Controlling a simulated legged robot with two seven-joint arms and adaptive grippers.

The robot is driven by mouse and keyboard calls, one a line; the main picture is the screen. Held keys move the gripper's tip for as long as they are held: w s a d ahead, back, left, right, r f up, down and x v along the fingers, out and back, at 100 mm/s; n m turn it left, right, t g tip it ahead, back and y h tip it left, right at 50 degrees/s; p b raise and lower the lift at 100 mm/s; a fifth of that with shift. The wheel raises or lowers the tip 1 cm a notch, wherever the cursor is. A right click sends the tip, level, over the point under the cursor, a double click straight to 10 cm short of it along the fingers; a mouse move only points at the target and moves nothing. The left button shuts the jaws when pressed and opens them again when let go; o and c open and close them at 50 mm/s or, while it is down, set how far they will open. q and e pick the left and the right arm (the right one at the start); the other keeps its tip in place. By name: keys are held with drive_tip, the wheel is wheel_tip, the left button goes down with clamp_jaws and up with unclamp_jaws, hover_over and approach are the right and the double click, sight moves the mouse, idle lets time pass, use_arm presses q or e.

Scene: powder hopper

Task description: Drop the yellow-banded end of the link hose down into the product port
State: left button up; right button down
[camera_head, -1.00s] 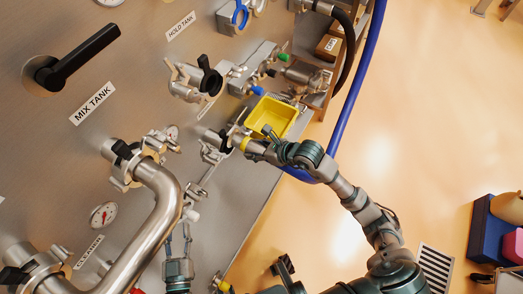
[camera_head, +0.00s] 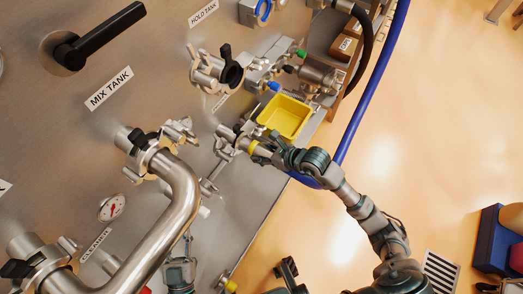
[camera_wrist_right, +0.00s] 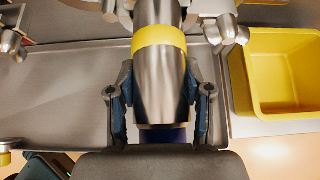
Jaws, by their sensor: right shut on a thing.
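My right gripper (camera_head: 262,151) is shut on the steel end of the link hose. The hose end's yellow band (camera_head: 253,147) shows just ahead of the fingers. In the right wrist view the steel end (camera_wrist_right: 163,85) lies between the two fingers, its yellow band (camera_wrist_right: 159,37) beyond them. The tip points at a steel clamp fitting (camera_head: 226,139) on the tank wall; whether it touches or enters it, I cannot tell. Which fitting is the product port is not labelled in view. My left gripper (camera_head: 187,244) is low in the head view, partly behind a pipe, fingers apart.
A yellow tray (camera_head: 285,117) is close beside the hose end, and also shows in the right wrist view (camera_wrist_right: 239,85). A thick steel pipe (camera_head: 182,200) curves at lower left. A blue hose (camera_head: 377,90) runs down the right. Open floor (camera_head: 450,130) lies further right.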

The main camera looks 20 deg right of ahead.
drive_tip(key=shift+w+d+r, duration=0.1)
drive_tip(key=shift+r, duration=0.2)
drive_tip(key=shift+f, duration=0.4)
drive_tip(key=shift+c, duration=2)
unclamp_jaws()
drive_tip(key=shift+d+f, duration=0.1)
drive_tip(key=shift+f, duration=0.2)
drive_tip(key=v, duration=1.2)
